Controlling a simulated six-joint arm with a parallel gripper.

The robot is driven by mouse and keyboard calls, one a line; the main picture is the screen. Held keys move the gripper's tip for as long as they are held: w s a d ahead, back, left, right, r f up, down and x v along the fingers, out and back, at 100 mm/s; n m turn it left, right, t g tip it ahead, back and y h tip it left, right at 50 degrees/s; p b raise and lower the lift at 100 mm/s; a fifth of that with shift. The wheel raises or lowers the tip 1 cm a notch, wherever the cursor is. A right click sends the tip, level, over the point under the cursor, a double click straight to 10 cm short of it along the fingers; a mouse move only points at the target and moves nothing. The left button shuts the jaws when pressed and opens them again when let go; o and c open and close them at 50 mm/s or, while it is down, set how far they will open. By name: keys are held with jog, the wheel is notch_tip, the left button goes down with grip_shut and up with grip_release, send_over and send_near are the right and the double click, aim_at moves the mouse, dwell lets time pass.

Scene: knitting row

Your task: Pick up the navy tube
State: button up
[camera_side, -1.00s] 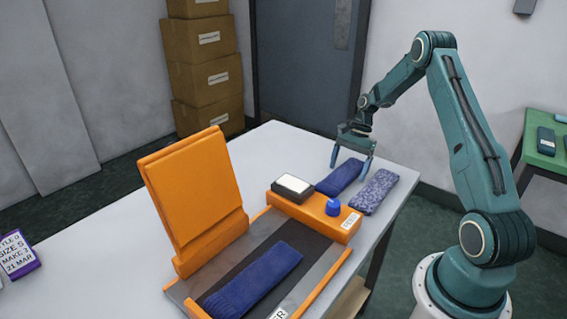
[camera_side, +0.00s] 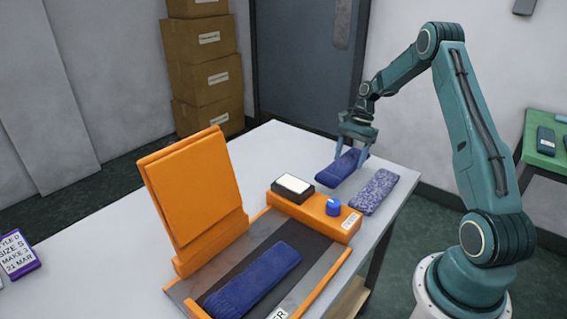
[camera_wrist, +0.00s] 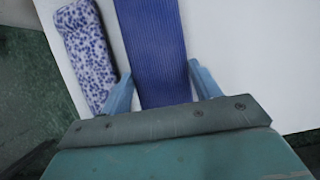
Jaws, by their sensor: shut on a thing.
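A plain navy tube (camera_side: 341,170) is between the fingers of my gripper (camera_side: 354,155), above the far right part of the table. My gripper is shut on it. In the wrist view the ribbed navy tube (camera_wrist: 155,50) runs up between the two fingertips of my gripper (camera_wrist: 158,85). A speckled blue-and-white tube (camera_side: 374,192) lies beside it on the table and also shows in the wrist view (camera_wrist: 86,50). Another navy tube (camera_side: 252,282) lies on the dark bed of the orange machine.
The orange machine (camera_side: 318,215) has an upright orange panel (camera_side: 195,195), a blue button (camera_side: 333,207) and a black-framed box (camera_side: 292,188). A purple sign (camera_side: 20,262) stands at the left. Cardboard boxes (camera_side: 207,75) are stacked behind.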

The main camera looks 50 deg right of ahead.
aim_at(346, 160)
jog(key=shift+r, duration=3.1)
jog(key=shift+a, duration=0.1)
jog(key=shift+w+a+n, duration=0.35)
jog(key=shift+a+n, duration=0.15)
jog(key=shift+a, duration=0.05)
jog(key=w+a+n+g+h, duration=0.1)
jog(key=a+n, duration=0.3)
jog(key=a, duration=0.4)
jog(key=w+a+r+n+g+h, duration=0.1)
jog(key=a+n+g, duration=0.1)
jog(key=a+n, duration=0.3)
jog(key=w+a+r+n+g+h, duration=0.1)
jog(key=a+n, duration=0.4)
jog(key=a, duration=0.6)
jog(key=shift+w+g, duration=0.3)
jog(key=s+a+r+m+t+y, duration=0.1)
jog(key=s+a+r+m, duration=0.3)
jog(key=a, duration=0.5)
jog(key=s+a+r+m+t+y, duration=0.2)
jog(key=s+a+r+m, duration=0.3)
jog(key=a+r+m, duration=0.3)
jog(key=a+m+t, duration=0.1)
jog(key=a+m, duration=0.1)
jog(key=shift+s+a+m, duration=0.25)
jog(key=shift+m, duration=0.05)
